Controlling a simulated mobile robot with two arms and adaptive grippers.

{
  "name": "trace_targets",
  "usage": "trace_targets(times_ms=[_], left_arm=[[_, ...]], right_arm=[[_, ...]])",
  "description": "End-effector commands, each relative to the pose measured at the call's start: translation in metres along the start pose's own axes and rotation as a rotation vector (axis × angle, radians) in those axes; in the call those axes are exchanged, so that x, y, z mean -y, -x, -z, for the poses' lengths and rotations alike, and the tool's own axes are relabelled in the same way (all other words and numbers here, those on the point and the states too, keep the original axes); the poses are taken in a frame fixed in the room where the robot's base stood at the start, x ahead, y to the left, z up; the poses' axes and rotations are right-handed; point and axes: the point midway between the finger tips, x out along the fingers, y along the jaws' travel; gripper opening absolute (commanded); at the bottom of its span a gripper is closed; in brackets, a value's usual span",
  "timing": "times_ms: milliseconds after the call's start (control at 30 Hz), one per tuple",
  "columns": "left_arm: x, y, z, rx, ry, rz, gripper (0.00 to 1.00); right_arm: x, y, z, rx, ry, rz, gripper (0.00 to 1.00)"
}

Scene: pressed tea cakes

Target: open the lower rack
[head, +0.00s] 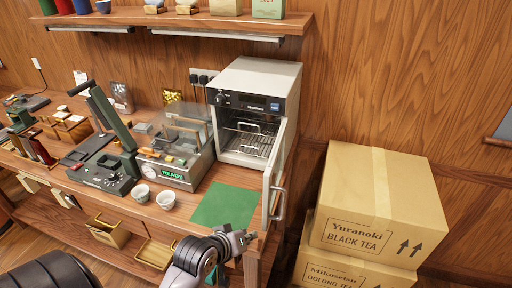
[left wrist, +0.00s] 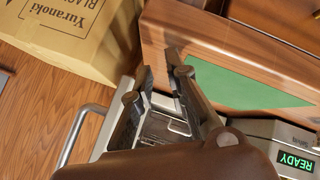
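The white oven (head: 262,82) stands at the right end of the bench with its door (head: 274,172) swung open to the right. Wire racks show inside; the upper one has a looped handle (head: 250,127). The lower rack (head: 246,149) lies beneath it and appears pushed in. My left gripper (head: 246,240) is low in front of the bench's right end, apart from the racks. In the left wrist view its fingers (left wrist: 159,63) are spread with nothing seen between them. My right gripper is not seen.
A green mat (head: 226,205) lies before the oven. The door handle (head: 279,203) sticks out on the right. A machine lit READY (head: 172,174) and two cups (head: 153,196) stand left. Cardboard boxes (head: 372,205) are stacked close on the right.

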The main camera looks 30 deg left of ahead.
Motion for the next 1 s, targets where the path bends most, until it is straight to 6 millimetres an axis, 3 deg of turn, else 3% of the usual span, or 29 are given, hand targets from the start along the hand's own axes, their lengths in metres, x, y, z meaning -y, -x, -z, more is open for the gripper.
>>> trace_targets(times_ms=[233, 500, 733, 1000], left_arm=[[-0.004, -0.015, 0.073, -0.198, 0.375, -0.129, 0.15], [0.008, -0.012, 0.160, -0.422, 0.849, -0.346, 0.15], [0.012, -0.017, 0.182, -0.465, 0.956, -0.404, 0.15], [0.004, -0.059, 0.211, -0.464, 0.950, -0.403, 0.15]], right_arm=[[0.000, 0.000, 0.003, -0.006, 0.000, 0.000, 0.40], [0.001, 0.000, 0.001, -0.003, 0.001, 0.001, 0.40], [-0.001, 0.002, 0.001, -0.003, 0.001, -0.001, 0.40], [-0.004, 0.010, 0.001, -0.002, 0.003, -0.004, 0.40]])
